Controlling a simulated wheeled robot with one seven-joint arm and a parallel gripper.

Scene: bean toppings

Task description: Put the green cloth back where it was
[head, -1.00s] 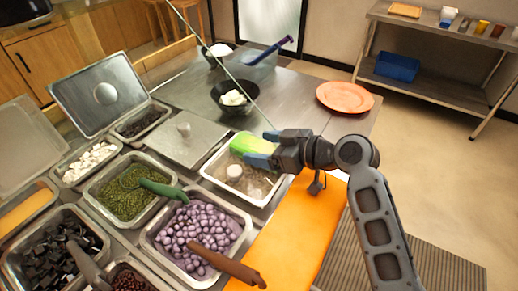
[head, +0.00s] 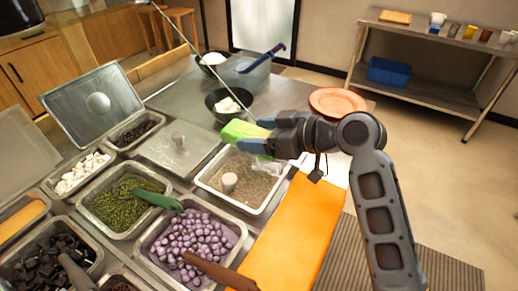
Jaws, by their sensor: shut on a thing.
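My gripper (head: 258,138) is shut on the green cloth (head: 238,131) and holds it above the far end of a steel tray (head: 208,184). The cloth sticks out to the left of the fingers. The tray holds a brownish grainy layer with a small pale round knob or cup (head: 229,182) on it. How high the cloth is above the tray is hard to tell.
Left of the tray are a lidded steel container (head: 178,158) and bins of green and purple toppings. An orange board (head: 290,240) lies to the right. Behind stand a black bowl (head: 228,110) with white content and an orange plate (head: 338,101).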

